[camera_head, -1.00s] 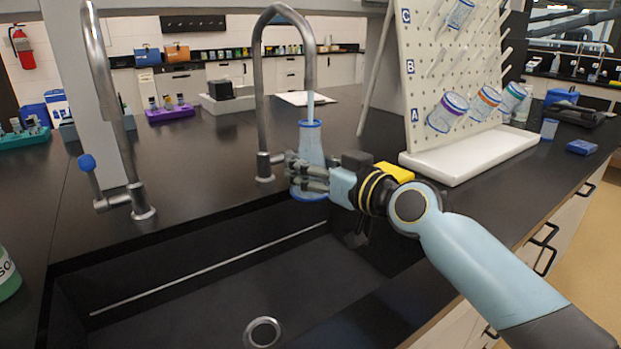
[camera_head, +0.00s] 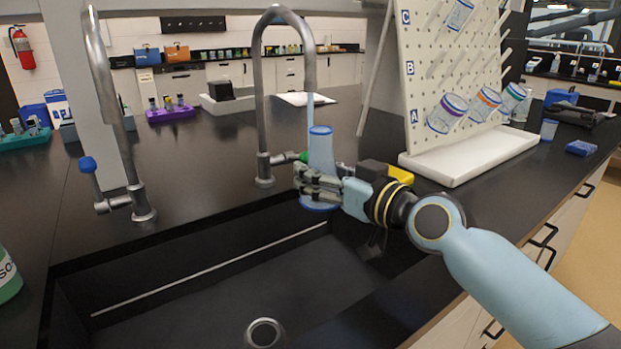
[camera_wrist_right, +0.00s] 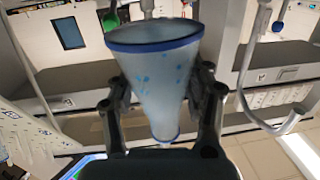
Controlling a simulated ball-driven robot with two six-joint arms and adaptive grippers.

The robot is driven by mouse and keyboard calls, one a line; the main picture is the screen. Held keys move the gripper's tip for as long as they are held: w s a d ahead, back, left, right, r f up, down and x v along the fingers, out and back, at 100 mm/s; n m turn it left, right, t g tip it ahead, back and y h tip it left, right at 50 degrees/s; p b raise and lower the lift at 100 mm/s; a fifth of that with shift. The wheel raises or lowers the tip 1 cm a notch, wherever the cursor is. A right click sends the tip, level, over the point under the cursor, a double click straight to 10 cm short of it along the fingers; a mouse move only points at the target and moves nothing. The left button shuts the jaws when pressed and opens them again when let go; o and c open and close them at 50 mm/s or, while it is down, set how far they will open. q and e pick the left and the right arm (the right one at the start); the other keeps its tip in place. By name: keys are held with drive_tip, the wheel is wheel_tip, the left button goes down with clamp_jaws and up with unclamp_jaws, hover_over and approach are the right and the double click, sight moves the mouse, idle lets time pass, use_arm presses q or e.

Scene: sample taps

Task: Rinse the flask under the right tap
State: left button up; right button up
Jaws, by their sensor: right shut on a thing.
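The flask (camera_head: 320,152) is a clear conical one with blue rims, held upright below the spout of the right tap (camera_head: 262,90). A pale bluish stream (camera_head: 311,108) runs from the spout down to the flask's mouth. My right gripper (camera_head: 318,184) is shut on the flask. In the right wrist view the flask (camera_wrist_right: 155,75) sits between both fingers, its wide blue rim toward the top and blue specks on its wall. A green handle end (camera_head: 303,157) shows beside the flask at the right tap. My left gripper is not in view.
The black sink (camera_head: 190,285) with its drain (camera_head: 264,333) lies below. The left tap (camera_head: 112,110) has a blue handle. A pegboard rack (camera_head: 425,90) holding several tubes stands on a white tray (camera_head: 470,160) at the right. A green bottle (camera_head: 8,275) stands at the left edge.

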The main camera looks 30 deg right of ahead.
drive_tip(key=shift+v, duration=1.3)
drive_tip(key=s+r+p, duration=0.3)
drive_tip(key=s, duration=0.4)
drive_tip(key=shift+d+p, duration=0.35)
